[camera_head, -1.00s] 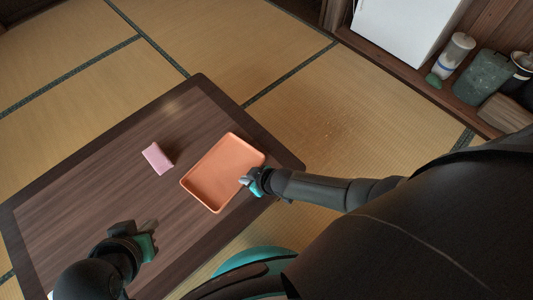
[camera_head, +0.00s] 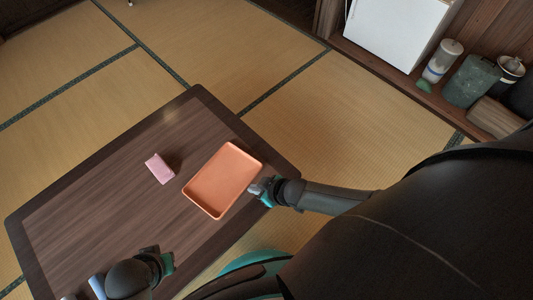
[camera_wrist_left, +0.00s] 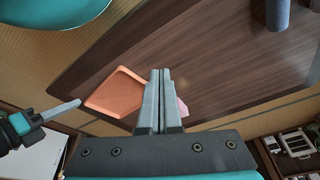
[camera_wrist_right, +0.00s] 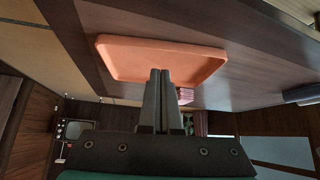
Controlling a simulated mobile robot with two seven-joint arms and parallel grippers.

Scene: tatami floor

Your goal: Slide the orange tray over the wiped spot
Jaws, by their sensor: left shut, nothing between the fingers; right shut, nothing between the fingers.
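The orange tray (camera_head: 222,180) lies flat on the dark wooden table (camera_head: 110,195), near its right side. My right gripper (camera_head: 256,188) is shut and empty beside the tray's right rim; whether it touches cannot be told. In the right wrist view the shut fingers (camera_wrist_right: 160,76) overlap the tray (camera_wrist_right: 160,60) in the picture. My left gripper (camera_head: 157,255) is shut and empty over the table's near edge; its fingers (camera_wrist_left: 159,75) show closed in the left wrist view, with the tray (camera_wrist_left: 113,93) beyond. No wiped spot can be made out on the table.
A blue cylinder (camera_head: 97,286) is at the near left, partly hidden by my left arm. The table's middle left is clear. A shelf with a white box (camera_head: 395,30) and containers stands at upper right.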

